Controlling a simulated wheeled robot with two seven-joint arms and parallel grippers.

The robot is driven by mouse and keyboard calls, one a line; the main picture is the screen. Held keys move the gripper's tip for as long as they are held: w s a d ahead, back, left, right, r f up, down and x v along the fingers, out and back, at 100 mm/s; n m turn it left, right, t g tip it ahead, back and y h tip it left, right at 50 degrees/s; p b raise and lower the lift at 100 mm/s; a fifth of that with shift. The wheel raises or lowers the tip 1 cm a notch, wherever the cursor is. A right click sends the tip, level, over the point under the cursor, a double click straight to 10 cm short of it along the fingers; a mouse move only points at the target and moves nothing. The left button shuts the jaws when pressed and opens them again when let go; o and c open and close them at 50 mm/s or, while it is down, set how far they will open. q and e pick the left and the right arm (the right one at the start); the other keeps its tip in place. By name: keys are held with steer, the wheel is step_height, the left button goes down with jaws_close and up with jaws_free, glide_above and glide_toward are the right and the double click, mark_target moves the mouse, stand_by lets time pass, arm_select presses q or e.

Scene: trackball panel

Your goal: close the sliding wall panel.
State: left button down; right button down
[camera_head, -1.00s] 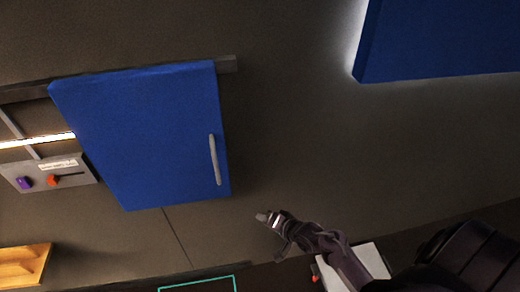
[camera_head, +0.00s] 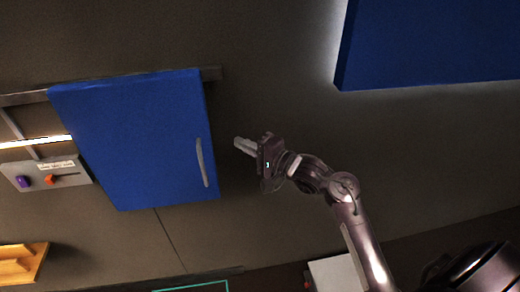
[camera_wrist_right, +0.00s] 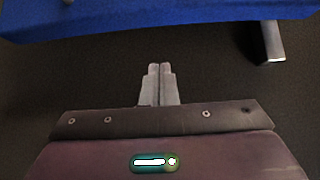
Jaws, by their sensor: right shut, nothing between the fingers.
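The blue sliding panel (camera_head: 130,140) hangs on a grey rail (camera_head: 212,74) on the dark wall, at the left in the head view. A light grey vertical handle (camera_head: 201,163) is near its right edge. To its left an opening in the wall shows past the panel. My right gripper (camera_head: 238,143) is shut and empty, just right of the panel's right edge and apart from it, pointing left. In the right wrist view the shut fingers (camera_wrist_right: 158,84) point toward the panel's blue edge (camera_wrist_right: 150,22), with a gap of wall between. My left gripper is not in view.
A grey control box (camera_head: 45,174) with a purple and an orange-red knob is at the left, by a bright light strip (camera_head: 30,142). A second blue panel (camera_head: 430,45) is at the upper right. A yellow wooden piece (camera_head: 22,264) is at the lower left. The wall between the panels is bare.

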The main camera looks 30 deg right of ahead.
steer(key=a, duration=0.1)
steer(key=w+a+p, duration=0.1)
steer(key=a, duration=0.1)
steer(key=w+a, duration=0.1)
steer(key=shift+w+a, duration=0.25)
steer(key=shift+a, duration=0.1)
